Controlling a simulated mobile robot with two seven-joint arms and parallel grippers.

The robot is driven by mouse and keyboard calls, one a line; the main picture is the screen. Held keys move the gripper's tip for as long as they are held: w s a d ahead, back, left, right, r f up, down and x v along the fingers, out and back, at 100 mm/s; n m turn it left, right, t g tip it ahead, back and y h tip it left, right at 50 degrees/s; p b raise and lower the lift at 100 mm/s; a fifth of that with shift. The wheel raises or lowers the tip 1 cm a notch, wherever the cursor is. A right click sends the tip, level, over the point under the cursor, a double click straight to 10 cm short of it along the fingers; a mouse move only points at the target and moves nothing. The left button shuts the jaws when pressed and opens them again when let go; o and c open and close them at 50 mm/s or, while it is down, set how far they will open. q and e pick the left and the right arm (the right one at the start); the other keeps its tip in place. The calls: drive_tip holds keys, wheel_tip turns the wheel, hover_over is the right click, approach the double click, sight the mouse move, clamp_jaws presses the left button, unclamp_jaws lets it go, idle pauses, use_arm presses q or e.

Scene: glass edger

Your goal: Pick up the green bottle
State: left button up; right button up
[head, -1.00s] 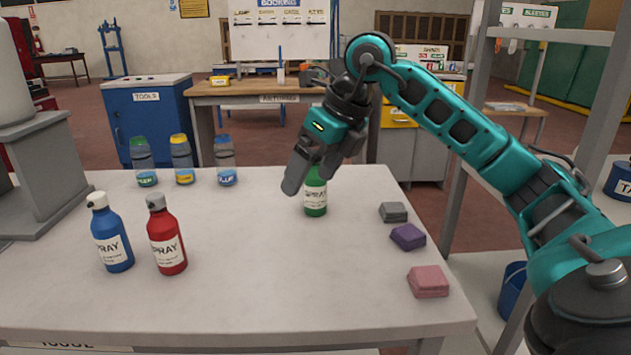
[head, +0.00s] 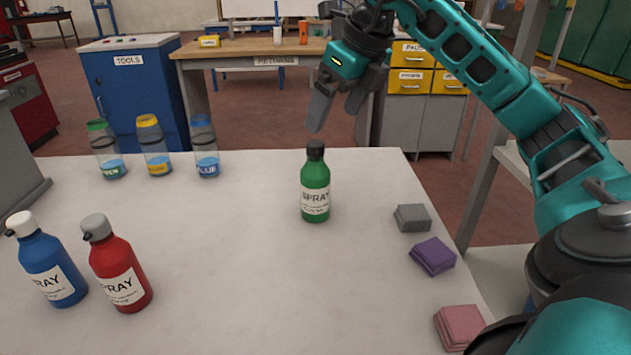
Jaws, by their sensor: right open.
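The green spray bottle (head: 315,188) with a black cap and a white label stands upright on the light grey table (head: 230,270), in the middle of the head view. My right gripper (head: 335,112) is open and empty. It shows above and behind the bottle in the picture, with its fingers pointing down, apart from the bottle's cap. The bottle is in full view. My left gripper does not show.
A red spray bottle (head: 119,270) and a blue spray bottle (head: 47,265) stand at the front left. Clear jars with green (head: 107,152), yellow (head: 154,147) and blue (head: 204,148) lids stand at the back left. Grey (head: 412,217), purple (head: 432,256) and pink (head: 459,326) cloths lie along the right edge.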

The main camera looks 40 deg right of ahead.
sight(312, 158)
drive_tip(key=b+x, duration=0.1)
drive_tip(key=x, duration=0.5)
drive_tip(key=shift+w+a+f, duration=0.1)
drive_tip(key=shift+f, duration=0.2)
drive_tip(key=shift+w+x, duration=0.2)
drive_tip(key=shift+x, duration=1.35)
drive_tip(key=shift+w+x, duration=0.15)
drive_tip(key=shift+x, duration=1.4)
drive_tip(key=shift+r, duration=0.15)
drive_tip(key=shift+r, duration=0.1)
clamp_jaws()
